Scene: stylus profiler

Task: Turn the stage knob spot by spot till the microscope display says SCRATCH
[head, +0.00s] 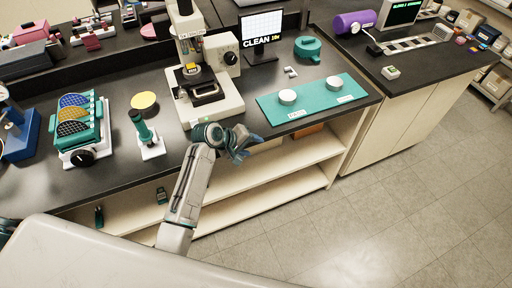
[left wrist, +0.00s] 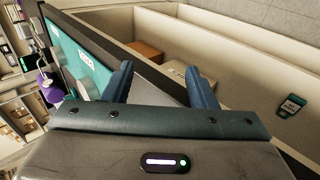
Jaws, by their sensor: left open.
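The white microscope (head: 222,92) stands on the black bench, with a dark round knob (head: 230,58) on its right side. A sample sits on its stage (head: 204,88). The microscope display (head: 262,28) behind it reads "CLEAN 10x". My left gripper (head: 248,146) is at the bench's front edge, below and right of the microscope and apart from the knob. In the left wrist view its two blue fingers (left wrist: 160,84) are spread with nothing between them. The microscope is not seen there. My right gripper is not in view.
A teal mat (head: 318,96) with two white round dishes lies right of the microscope. A teal lidded pot (head: 307,48) is behind it. A green-handled tool on a white base (head: 152,150) and a wafer rack (head: 80,128) stand left. Open shelves (head: 300,155) lie below the bench.

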